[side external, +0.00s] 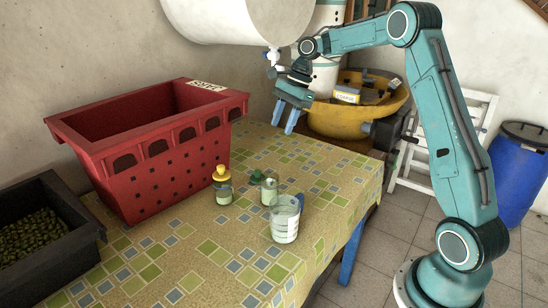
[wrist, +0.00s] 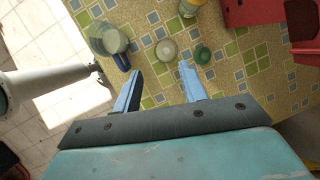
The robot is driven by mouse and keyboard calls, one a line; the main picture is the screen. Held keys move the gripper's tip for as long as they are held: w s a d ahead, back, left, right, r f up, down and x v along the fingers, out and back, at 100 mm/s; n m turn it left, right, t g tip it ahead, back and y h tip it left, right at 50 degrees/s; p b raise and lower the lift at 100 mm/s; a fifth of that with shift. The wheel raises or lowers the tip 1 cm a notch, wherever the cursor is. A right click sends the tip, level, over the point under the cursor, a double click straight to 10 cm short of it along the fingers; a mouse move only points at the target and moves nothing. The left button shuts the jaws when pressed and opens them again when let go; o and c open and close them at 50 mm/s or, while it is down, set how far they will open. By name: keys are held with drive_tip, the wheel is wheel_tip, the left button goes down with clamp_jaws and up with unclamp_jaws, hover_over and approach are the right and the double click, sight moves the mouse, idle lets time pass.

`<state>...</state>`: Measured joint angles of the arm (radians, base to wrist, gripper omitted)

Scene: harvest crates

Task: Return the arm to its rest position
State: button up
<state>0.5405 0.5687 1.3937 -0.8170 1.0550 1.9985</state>
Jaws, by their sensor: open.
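My teal arm is raised, with my gripper (side external: 287,116) above the far right part of the table, pointing down. Its two blue fingers stand apart with nothing between them. In the wrist view my gripper (wrist: 158,88) is also open and empty. The table (side external: 330,170) under it has a patterned yellow-green cloth. Below and beyond the fingertips the wrist view shows a glass jar (wrist: 167,50), a green lid (wrist: 202,55) and a clear measuring cup (wrist: 106,40).
A red crate (side external: 165,165) and a dark crate (side external: 85,232) of green produce stand at left. A white tank (side external: 235,20) hangs close above my gripper; a yellow tub (side external: 345,118) is behind.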

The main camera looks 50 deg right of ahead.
drive_tip(key=s+a+r+n+t+h, duration=0.2)
drive_tip(key=s+a+r+n, duration=0.8)
drive_tip(key=s+a, duration=0.3)
drive_tip(key=s+a+f+n+h, duration=0.1)
drive_tip(key=s+f+n, duration=0.1)
drive_tip(key=s+n, duration=0.3)
drive_tip(key=s+a+f+n+t, duration=0.1)
drive_tip(key=s+n, duration=0.4)
drive_tip(key=s, duration=0.8)
drive_tip(key=shift+a+f+n+t+h, duration=0.3)
drive_tip(key=shift+a+f+h, duration=0.05)
drive_tip(key=shift+a+h, duration=0.05)
